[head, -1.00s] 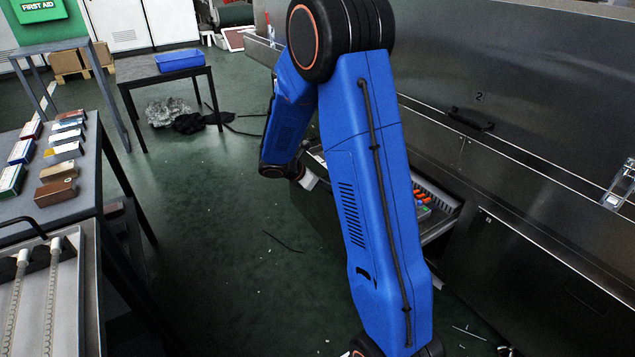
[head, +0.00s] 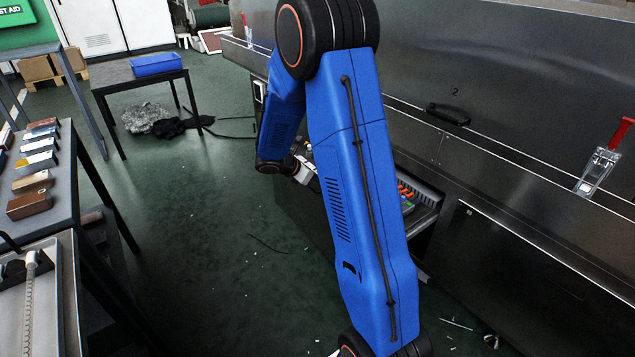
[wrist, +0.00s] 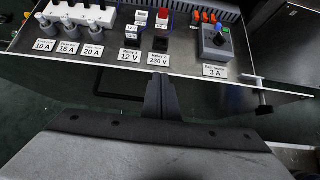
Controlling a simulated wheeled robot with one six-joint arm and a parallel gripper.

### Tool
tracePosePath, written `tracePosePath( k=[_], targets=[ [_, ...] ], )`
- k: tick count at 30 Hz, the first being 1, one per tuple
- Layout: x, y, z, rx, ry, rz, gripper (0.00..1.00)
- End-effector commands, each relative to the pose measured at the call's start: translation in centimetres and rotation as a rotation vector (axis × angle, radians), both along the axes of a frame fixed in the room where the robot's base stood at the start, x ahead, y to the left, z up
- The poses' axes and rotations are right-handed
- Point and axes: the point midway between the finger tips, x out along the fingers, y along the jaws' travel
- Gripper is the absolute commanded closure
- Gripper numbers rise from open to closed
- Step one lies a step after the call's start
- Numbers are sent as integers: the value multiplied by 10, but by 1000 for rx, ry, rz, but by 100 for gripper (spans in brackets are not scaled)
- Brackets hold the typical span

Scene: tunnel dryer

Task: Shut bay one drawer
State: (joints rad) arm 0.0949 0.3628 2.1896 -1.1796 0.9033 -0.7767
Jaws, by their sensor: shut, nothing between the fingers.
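A drawer (head: 428,219) stands pulled out of the low steel cabinet in the head view, partly hidden behind my blue arm. In the wrist view the drawer's edge (wrist: 205,73) runs across the upper picture. In the head view the fingers are hidden behind my arm.
The steel cabinet (head: 530,270) fills the right, with a black handle (head: 448,113) marked 2 and a red-handled latch (head: 600,165). At left a table (head: 62,205) holds several small boxes. A small table (head: 115,75) carries a blue bin (head: 157,64). Open green floor (head: 200,230) lies between.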

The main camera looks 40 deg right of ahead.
Motion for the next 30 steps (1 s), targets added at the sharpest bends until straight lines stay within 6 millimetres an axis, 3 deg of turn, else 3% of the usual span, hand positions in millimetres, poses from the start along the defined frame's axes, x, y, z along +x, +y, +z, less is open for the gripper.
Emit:
tracePosePath(
  k=[8,21,30],
  targets=[
    [1,-57,0,-2,0,-6,100],
    [4,-177,0,-2,0,-6,100],
    [7,-235,0,-1,0,-3,100]
  ],
)
